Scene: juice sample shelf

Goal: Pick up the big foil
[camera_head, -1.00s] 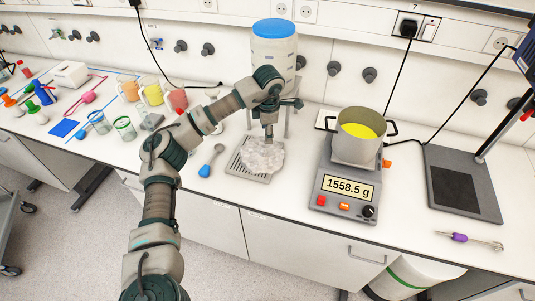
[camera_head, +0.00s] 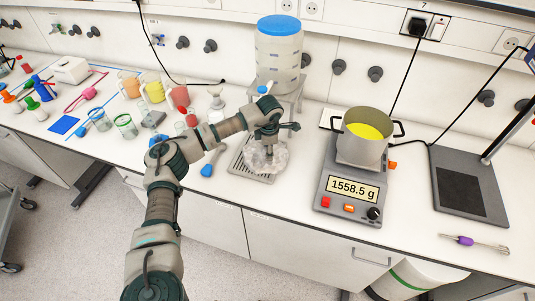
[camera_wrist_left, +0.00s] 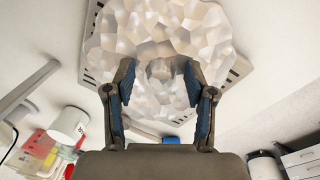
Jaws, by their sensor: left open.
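The big foil (camera_head: 277,160) is a crumpled, pale silvery lump. It lies on a slotted grey tray (camera_head: 238,166) on the bench, below the white container with the blue lid. My left gripper (camera_head: 268,145) is directly above the foil and hides part of it in the head view. In the left wrist view the foil (camera_wrist_left: 155,35) fills the upper middle. My left gripper (camera_wrist_left: 160,90) is open there, with one finger on each side of part of the foil. I cannot tell whether the fingers touch it. My right gripper is not in view.
A white container with a blue lid (camera_head: 278,45) stands on a metal stand just behind. A blue-ended spoon (camera_head: 209,166) lies left of the tray. A scale (camera_head: 347,190) with a pot of yellow liquid (camera_head: 362,138) stands to the right. Glasses and colourful items fill the left bench.

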